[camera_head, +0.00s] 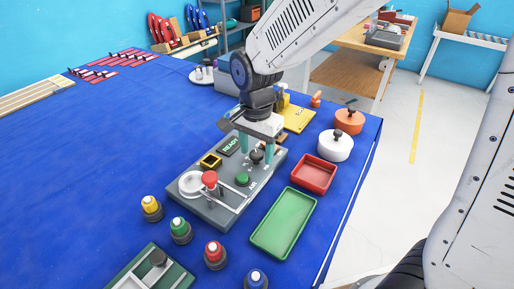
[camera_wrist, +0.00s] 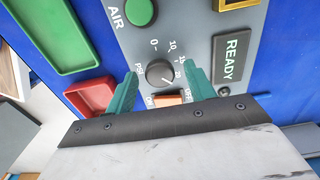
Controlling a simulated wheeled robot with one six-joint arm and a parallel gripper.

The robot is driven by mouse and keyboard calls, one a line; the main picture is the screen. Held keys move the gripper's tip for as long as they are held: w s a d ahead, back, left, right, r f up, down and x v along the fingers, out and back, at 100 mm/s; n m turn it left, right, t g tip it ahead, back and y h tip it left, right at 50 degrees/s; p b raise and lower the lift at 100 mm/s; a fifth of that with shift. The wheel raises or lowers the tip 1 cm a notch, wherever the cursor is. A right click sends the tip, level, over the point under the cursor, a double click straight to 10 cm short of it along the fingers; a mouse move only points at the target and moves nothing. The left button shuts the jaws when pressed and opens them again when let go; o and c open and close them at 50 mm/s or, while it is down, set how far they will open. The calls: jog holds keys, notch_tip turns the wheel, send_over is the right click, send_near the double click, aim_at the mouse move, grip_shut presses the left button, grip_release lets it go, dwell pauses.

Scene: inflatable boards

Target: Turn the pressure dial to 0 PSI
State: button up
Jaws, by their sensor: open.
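The pressure dial (camera_wrist: 159,72) is a dark round knob on the grey control panel (camera_wrist: 185,30), with a printed scale showing 0, 10, 15 and PSI around it. Its light pointer mark seems to face the lower right in the wrist view, away from the 0; the exact reading is too small to tell. In the head view the dial (camera_head: 256,156) sits on the panel below my gripper (camera_head: 257,150). In the wrist view my gripper (camera_wrist: 160,85) is open, with one teal finger on each side of the dial. I cannot tell whether the fingers touch it.
The panel also bears a green AIR button (camera_head: 242,179), a red knob (camera_head: 209,178), a READY display (camera_wrist: 232,58) and an orange switch (camera_wrist: 166,100) beside the dial. A green tray (camera_head: 284,222) and a red tray (camera_head: 313,174) lie to the right. Several coloured valves stand in front.

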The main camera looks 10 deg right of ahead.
jog(key=c, duration=1)
